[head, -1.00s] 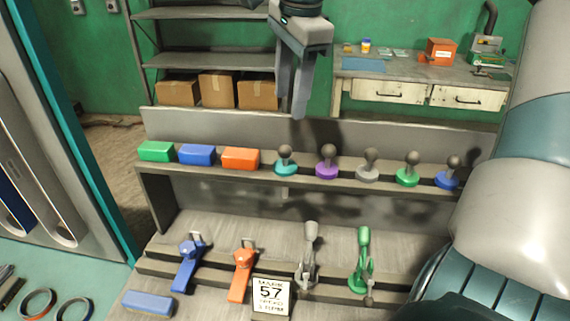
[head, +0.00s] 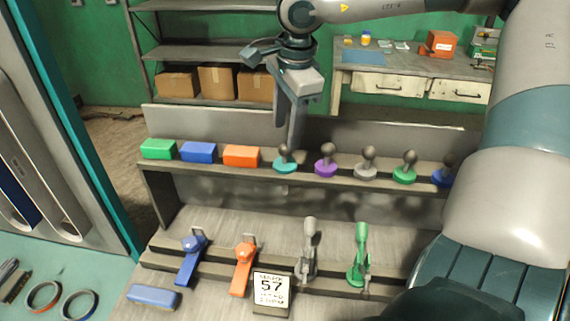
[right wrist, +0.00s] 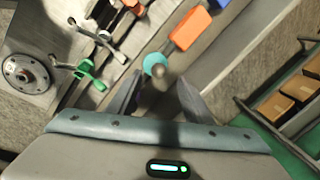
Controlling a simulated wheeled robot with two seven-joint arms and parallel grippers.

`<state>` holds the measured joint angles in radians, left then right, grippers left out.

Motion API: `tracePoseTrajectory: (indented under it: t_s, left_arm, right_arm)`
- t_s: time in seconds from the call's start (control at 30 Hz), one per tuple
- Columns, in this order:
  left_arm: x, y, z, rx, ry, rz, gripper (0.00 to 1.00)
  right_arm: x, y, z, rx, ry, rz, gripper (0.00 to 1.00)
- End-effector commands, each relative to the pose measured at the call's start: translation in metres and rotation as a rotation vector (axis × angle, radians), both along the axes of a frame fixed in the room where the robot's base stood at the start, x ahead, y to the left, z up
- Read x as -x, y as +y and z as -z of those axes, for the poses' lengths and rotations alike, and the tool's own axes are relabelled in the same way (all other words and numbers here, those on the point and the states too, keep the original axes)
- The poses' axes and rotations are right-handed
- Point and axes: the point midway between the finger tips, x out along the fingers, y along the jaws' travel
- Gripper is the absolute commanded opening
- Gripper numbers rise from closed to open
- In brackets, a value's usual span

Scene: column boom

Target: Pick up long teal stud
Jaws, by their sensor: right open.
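The teal stud (head: 285,160) stands upright on the upper shelf ledge, with a round teal base and a dark ball knob. It sits between the orange block (head: 241,156) and the purple stud (head: 326,160). My right gripper (head: 288,146) comes down from above, with its fingertips close around or just behind the knob in the head view. In the right wrist view the teal stud (right wrist: 154,64) lies just ahead of the two parted fingers (right wrist: 158,90), its knob pointing toward the gap between them. Nothing is held. My left gripper does not show.
Grey (head: 365,162), green (head: 405,168) and blue (head: 443,177) studs stand to the right on the ledge. Blue (head: 198,152) and green (head: 158,149) blocks are to the left. Several clamps and a "57" sign (head: 271,292) stand on the lower steps. A back panel (head: 215,124) rises behind the ledge.

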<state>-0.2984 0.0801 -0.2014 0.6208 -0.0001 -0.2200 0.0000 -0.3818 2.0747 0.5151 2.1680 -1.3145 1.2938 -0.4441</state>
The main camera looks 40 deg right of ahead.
Motion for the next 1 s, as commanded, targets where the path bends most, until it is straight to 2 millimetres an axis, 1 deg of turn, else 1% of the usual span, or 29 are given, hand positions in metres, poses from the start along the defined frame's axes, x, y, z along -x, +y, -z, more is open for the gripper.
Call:
tracePoseTrajectory:
  t_s: [0.13,0.33,0.4,0.53,0.7,1.0]
  left_arm:
    - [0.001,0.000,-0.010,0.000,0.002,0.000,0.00]
    - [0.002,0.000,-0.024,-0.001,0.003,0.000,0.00]
    - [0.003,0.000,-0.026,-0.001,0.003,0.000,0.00]
    - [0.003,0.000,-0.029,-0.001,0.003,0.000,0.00]
    - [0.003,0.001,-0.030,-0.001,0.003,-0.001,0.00]
    - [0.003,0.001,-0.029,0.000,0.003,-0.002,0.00]
  right_arm:
    - [0.000,-0.001,0.007,-0.002,0.004,0.000,0.46]
    - [-0.001,-0.004,0.026,-0.003,0.005,0.000,0.46]
    - [-0.003,-0.004,0.034,0.000,0.004,0.000,0.46]
    - [-0.005,-0.005,0.044,-0.001,0.003,0.001,0.46]
    - [-0.006,-0.005,0.049,0.000,0.000,0.001,0.46]
    - [-0.006,-0.005,0.049,-0.001,0.000,0.001,0.46]
